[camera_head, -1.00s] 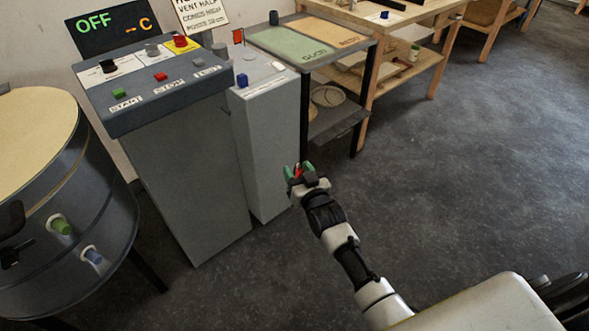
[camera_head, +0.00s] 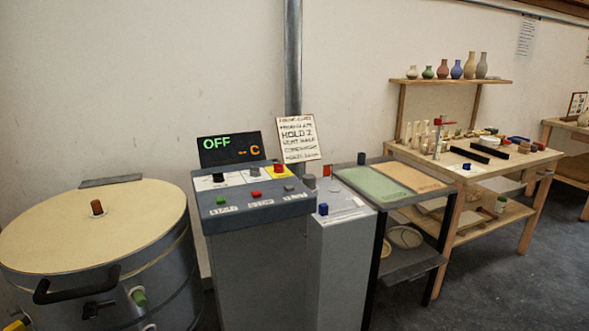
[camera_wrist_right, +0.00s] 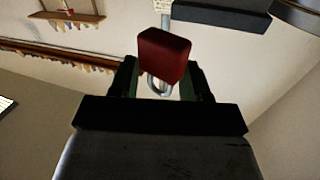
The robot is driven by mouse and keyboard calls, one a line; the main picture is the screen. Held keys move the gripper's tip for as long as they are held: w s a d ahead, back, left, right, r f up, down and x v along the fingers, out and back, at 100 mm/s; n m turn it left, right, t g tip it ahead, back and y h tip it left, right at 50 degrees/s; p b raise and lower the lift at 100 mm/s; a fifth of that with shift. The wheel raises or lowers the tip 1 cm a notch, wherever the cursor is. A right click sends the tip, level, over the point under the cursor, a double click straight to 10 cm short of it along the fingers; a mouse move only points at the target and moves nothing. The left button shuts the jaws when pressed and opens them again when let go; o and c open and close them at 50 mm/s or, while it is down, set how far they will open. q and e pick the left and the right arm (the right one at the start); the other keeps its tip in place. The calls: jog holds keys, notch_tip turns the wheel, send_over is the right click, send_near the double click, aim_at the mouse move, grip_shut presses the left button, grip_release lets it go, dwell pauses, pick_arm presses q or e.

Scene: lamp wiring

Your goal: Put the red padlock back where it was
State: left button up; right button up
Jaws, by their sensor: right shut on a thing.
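The red padlock (camera_wrist_right: 165,55) shows in the right wrist view, its red body pointing away from the wrist and its metal shackle (camera_wrist_right: 158,86) toward it. My right gripper (camera_wrist_right: 163,82) is shut on the padlock, with dark fingers on either side of the shackle. The padlock looks clear of any surface. In the head view neither gripper nor the held padlock shows. No place for the padlock can be made out for certain.
A round kiln (camera_head: 95,224) with a black handle stands left. Beside it are a grey control console (camera_head: 255,222) reading OFF, a grey pedestal (camera_head: 338,245), a small table (camera_head: 385,185) and a wooden workbench (camera_head: 545,158). Dark floor (camera_head: 480,270) is open at right.

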jog(key=s+a+r, duration=0.1)
jog(key=s+r, duration=0.4)
jog(key=s, duration=0.4)
jog(key=shift+s+a+r+p, duration=0.15)
jog(key=shift+s+r+p, duration=0.1)
jog(key=shift+p, duration=0.1)
jog(key=shift+m+h, duration=0.5)
jog(key=shift+h, duration=0.3)
jog(key=s+r, duration=0.3)
jog(key=s, duration=0.1)
jog(key=s+d+r, duration=0.1)
jog(key=s+r, duration=0.1)
jog(key=shift+s+r, duration=0.2)
jog(key=shift+r, duration=0.1)
